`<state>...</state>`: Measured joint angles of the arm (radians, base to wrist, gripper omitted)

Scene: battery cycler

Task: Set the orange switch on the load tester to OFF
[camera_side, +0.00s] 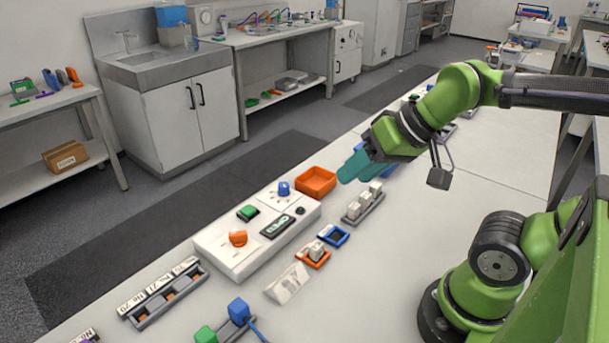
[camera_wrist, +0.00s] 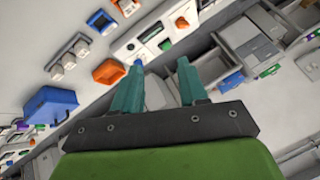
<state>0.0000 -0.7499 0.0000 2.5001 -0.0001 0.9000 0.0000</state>
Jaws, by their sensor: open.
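The load tester (camera_side: 222,249) is a white box lying along the bench in the side view. Its orange switch (camera_side: 238,238) is at the near-left part of the top, with a dark display (camera_side: 277,226), a green button (camera_side: 248,212) and a blue knob (camera_side: 285,188) beyond it. In the wrist view the orange switch (camera_wrist: 181,22) shows small at the top, and its setting is too small to read. My gripper (camera_side: 352,166) is open and empty, up and to the right of the tester, apart from it. Its two teal fingers also show in the wrist view (camera_wrist: 160,67).
An orange bin (camera_side: 316,181) stands at the tester's far end. A rack of white blocks (camera_side: 363,206), a blue tray (camera_side: 333,236) and an orange holder (camera_side: 314,257) are to its right. A clear stand (camera_side: 288,284) and a labelled rack (camera_side: 167,295) are nearer.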

